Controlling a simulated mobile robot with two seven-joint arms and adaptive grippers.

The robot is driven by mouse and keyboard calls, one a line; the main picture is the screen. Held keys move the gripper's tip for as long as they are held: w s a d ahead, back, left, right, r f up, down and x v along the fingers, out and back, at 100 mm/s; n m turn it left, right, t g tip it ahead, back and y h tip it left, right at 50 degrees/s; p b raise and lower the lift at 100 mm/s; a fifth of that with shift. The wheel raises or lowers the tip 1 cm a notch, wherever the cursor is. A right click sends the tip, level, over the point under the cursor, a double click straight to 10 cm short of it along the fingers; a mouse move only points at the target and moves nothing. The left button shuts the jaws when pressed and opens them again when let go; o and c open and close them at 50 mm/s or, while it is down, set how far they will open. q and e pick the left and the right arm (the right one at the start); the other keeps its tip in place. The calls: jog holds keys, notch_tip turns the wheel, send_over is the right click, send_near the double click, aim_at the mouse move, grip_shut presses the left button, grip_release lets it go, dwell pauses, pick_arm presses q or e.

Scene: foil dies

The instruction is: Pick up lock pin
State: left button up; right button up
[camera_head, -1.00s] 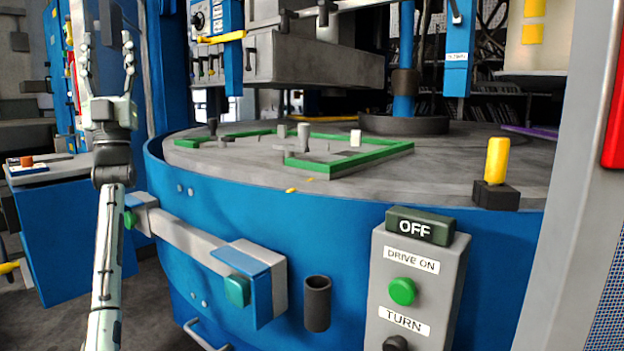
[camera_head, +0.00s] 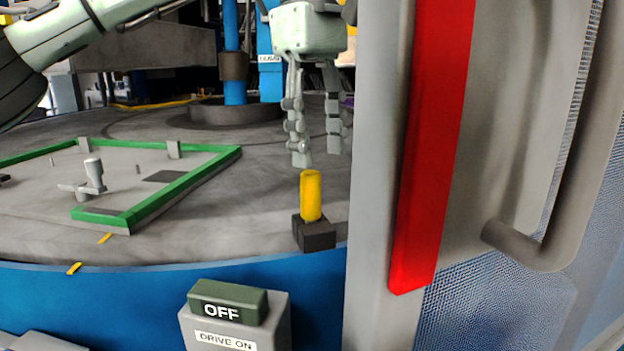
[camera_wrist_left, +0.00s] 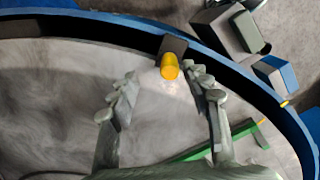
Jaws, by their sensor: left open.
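The lock pin (camera_head: 311,196) is a yellow upright cylinder in a dark block (camera_head: 315,234) near the rim of the round grey table. My left gripper (camera_head: 318,160) points down just above the pin, with its fingers apart and nothing between them. In the left wrist view the yellow pin (camera_wrist_left: 169,67) shows ahead of the open fingers (camera_wrist_left: 160,80), nearer the right finger, with the dark block (camera_wrist_left: 174,46) behind it. I cannot tell whether a fingertip touches the pin. My right gripper is not in view.
A red-edged grey door frame (camera_head: 432,150) with a handle (camera_head: 545,240) stands close right of the pin. A green-framed plate (camera_head: 185,185) with grey posts lies left on the table. An OFF control box (camera_head: 230,305) stands in front, below the rim.

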aim_at(310, 172)
pick_arm(q)
jog(key=shift+w+a+m+y, duration=0.3)
jog(key=shift+w+a+y, duration=0.15)
jog(key=shift+a, duration=0.25)
jog(key=f, duration=0.2)
jog(key=s+f, duration=0.1)
jog(key=f, duration=0.4)
jog(key=shift+s+d+f, duration=0.15)
jog(key=shift+f, duration=0.05)
grip_shut()
